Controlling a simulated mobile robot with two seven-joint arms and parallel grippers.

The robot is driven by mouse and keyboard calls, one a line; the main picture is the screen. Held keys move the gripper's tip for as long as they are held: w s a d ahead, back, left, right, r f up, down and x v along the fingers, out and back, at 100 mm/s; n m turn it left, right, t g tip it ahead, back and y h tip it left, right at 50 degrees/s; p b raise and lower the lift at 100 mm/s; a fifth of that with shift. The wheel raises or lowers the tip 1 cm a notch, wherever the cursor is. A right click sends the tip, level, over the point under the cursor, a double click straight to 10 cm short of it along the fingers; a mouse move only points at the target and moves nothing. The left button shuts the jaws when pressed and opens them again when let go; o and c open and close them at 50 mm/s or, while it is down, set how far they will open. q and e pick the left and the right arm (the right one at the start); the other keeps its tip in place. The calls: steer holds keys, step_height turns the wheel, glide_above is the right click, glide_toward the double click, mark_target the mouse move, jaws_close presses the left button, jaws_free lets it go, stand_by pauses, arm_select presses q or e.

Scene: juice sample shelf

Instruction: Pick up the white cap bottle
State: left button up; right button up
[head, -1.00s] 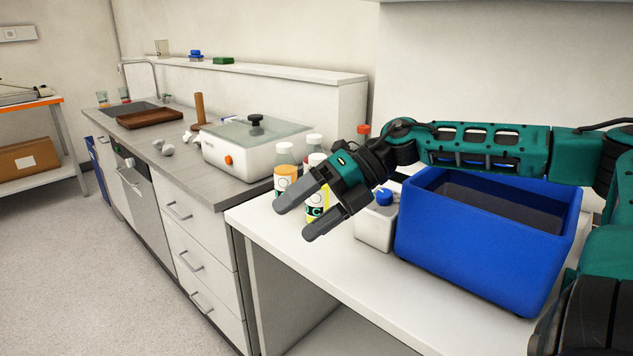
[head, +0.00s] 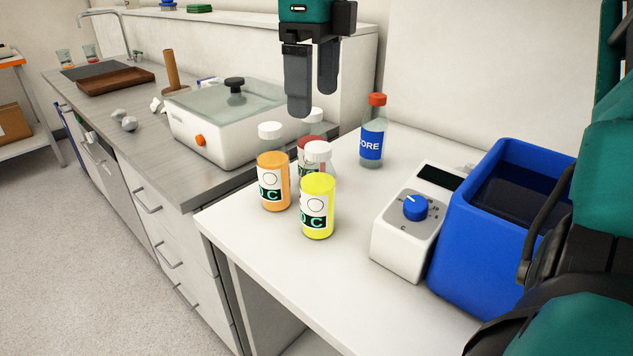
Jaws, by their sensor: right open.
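Three white cap bottles stand upright and close together on the white table: one with orange contents (head: 273,187), one with yellow contents (head: 318,212), and one with a red label or contents (head: 307,150), partly hidden behind the others. My right gripper (head: 313,100) points down above and behind this group. It is open and empty, its left fingertip close in the picture to the rear bottle's cap. I cannot tell how far it is from the caps in depth. My left gripper is not in view.
A red cap bottle with a blue label (head: 371,142) stands behind right. A white device with a blue knob (head: 404,228) and a blue bin (head: 484,262) fill the right. A white lidded box (head: 203,138) sits on the grey counter at left. The table front is clear.

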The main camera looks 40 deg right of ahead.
mark_target(318, 147)
step_height(318, 147, down, 7)
steer(key=shift+r+b, duration=0.1)
steer(key=shift+b, duration=0.45)
steer(key=shift+w+d+f, duration=0.1)
steer(key=shift+d+f, duration=0.15)
steer(key=shift+f, duration=1.2)
steer(key=shift+w+d+f, duration=0.1)
steer(key=shift+d+f, duration=0.1)
steer(key=shift+f, duration=1.25)
steer(key=shift+c, duration=0.4)
jaws_close()
